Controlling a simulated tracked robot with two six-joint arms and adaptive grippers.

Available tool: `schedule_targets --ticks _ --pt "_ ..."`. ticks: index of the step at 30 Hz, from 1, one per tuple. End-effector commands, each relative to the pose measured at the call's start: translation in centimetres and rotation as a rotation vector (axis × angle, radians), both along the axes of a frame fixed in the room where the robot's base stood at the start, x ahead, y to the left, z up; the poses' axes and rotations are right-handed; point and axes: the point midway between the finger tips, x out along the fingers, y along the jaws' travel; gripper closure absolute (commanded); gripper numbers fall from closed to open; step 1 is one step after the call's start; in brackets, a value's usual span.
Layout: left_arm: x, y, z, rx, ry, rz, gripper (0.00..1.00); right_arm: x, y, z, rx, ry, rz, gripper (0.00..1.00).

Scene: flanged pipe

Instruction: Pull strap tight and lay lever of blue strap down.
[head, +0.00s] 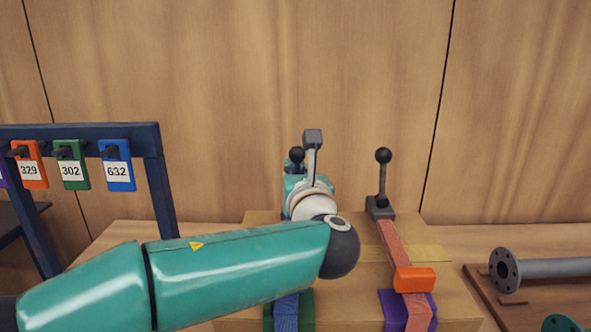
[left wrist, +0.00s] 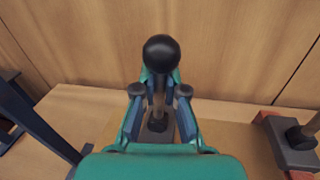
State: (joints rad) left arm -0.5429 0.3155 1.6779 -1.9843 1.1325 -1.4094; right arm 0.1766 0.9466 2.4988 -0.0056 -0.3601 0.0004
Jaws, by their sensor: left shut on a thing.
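The blue strap (head: 286,312) shows at the front of the wooden box, over a green pad; my left arm hides its middle. Its lever stands up, with a black ball knob (head: 297,154) showing behind my left gripper (head: 308,186). In the left wrist view the black knob (left wrist: 161,53) tops the lever's shaft, which rises from a dark grey base (left wrist: 155,136). My left gripper (left wrist: 160,88) is shut on this shaft below the knob. Whether the strap is taut is hidden. My right gripper is not in view.
To the right, a red strap (head: 393,245) with an orange tab (head: 414,280), a purple pad and its own upright lever (head: 382,180) crosses the box. A dark blue rack (head: 158,180) with numbered tags stands left. A grey flanged pipe (head: 550,267) lies right. A wooden wall stands behind.

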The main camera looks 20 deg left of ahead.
Motion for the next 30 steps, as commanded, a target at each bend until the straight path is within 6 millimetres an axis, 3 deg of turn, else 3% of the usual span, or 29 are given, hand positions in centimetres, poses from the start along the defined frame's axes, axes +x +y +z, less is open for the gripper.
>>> schedule_targets --ticks 11,30 --pt "-0.2 0.6 0.0 -0.094 -0.029 0.001 1.00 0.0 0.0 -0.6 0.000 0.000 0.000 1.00" --pt "-0.9 3.2 -0.8 -0.513 -0.150 0.001 1.00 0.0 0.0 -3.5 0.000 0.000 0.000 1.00"
